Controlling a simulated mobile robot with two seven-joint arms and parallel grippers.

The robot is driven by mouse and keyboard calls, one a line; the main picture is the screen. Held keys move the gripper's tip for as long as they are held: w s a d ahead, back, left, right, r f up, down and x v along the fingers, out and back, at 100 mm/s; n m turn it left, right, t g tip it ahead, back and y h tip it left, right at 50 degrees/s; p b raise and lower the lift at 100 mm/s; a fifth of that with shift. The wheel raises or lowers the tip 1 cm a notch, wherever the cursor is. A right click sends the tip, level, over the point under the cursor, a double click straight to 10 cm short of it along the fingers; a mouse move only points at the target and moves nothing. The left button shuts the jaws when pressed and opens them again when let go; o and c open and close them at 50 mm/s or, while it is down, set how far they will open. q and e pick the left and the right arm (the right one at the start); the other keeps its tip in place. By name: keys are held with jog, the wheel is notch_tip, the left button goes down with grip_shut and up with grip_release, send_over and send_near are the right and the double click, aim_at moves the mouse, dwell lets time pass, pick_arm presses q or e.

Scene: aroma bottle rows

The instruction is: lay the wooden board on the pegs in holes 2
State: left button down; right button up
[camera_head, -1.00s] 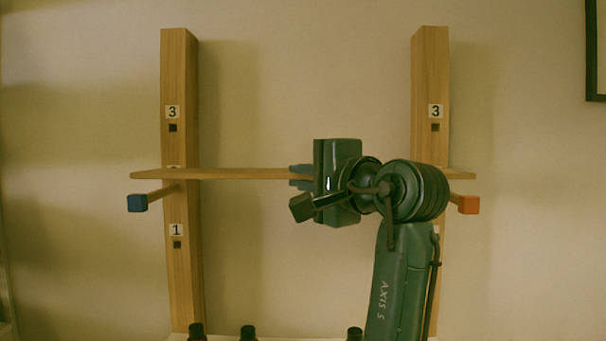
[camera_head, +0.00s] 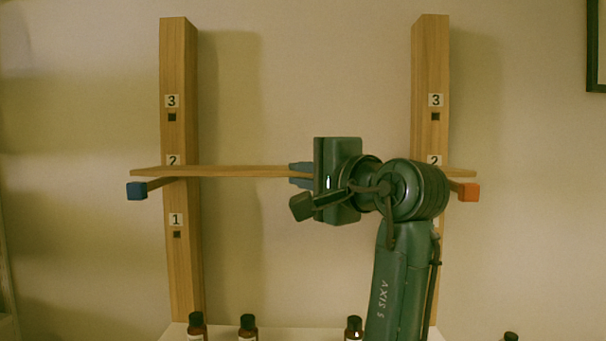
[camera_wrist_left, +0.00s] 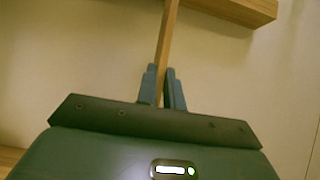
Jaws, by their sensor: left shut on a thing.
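The wooden board (camera_head: 230,172) is a long, thin, roughly level plank spanning both posts. My left gripper (camera_head: 300,174) is shut on it near its middle; the left wrist view also shows the board (camera_wrist_left: 168,45) between the fingers (camera_wrist_left: 163,88). A blue-ended peg (camera_head: 137,191) sticks out of the left post below the number 2 label. An orange-ended peg (camera_head: 468,192) sticks out at the right post, mostly hidden by my arm. The board is at or just above the pegs; I cannot tell whether it touches. My right gripper is out of view.
Two upright wooden posts, left (camera_head: 180,70) and right (camera_head: 431,65), stand against the wall with holes labelled 3 above the board. Several dark bottles (camera_head: 248,328) stand on a white surface (camera_head: 220,335) below. A dark frame (camera_head: 597,50) hangs at upper right.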

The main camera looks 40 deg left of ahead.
pick_arm(q)
jog(key=shift+f, duration=0.4)
jog(key=c, duration=1.5)
grip_release()
jog(key=shift+o, duration=0.2)
jog(key=b+v, duration=0.3)
jog(key=v, duration=1)
jog(key=shift+b, duration=0.3)
jog(key=shift+s+d, duration=0.1)
